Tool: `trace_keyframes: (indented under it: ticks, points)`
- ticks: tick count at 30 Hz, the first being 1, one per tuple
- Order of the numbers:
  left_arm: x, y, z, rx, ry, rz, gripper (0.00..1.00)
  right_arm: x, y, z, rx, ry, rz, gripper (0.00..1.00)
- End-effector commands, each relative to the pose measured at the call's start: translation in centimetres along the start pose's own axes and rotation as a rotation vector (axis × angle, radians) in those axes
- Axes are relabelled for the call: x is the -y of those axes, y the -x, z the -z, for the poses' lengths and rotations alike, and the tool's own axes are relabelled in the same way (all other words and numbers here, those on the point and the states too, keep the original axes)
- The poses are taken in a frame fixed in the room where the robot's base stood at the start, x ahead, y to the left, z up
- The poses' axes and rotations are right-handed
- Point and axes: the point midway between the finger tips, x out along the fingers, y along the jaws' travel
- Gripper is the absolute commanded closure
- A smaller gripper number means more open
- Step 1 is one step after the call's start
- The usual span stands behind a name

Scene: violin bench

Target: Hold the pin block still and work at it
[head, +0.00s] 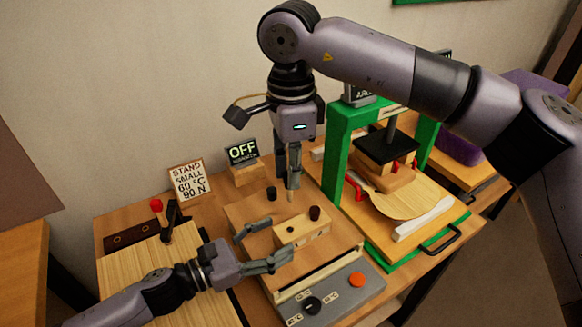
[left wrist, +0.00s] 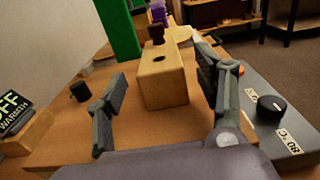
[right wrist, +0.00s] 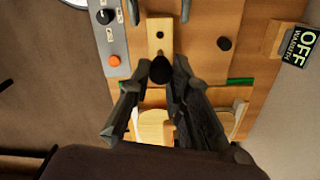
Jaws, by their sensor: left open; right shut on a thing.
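The pin block (head: 305,235) is a pale wooden block on a wooden board, with a dark hole in its top and a dark peg (head: 315,213) standing near its far end. It also shows in the left wrist view (left wrist: 163,83) and the right wrist view (right wrist: 160,24). My left gripper (head: 262,242) is open, its fingers either side of the block's near end with gaps visible.
A loose black peg (head: 271,193) stands on the board behind the block. A grey control panel (head: 335,290) with a knob and orange button lies in front. A green press (head: 338,150) stands at the right. An OFF sign (head: 242,152) and a text card (head: 188,180) stand behind.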

Motion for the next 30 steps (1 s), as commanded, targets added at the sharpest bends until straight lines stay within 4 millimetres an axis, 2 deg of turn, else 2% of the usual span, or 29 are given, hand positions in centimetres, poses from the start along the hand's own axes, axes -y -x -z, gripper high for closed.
trace_keyframes:
  ticks: [11,14,30]
  points:
    - [0.0,0.5,0.1,-0.001,0.001,-0.001,0.35,0.0,0.0,0.0,0.0,0.0,0.0,1.0]
    - [0.0,1.5,0.1,-0.002,0.003,-0.001,0.35,0.0,0.0,0.0,0.0,0.0,0.0,1.0]
    - [0.1,9.5,0.1,-0.003,0.004,0.0,0.35,0.0,0.0,0.0,0.0,0.0,0.0,1.0]
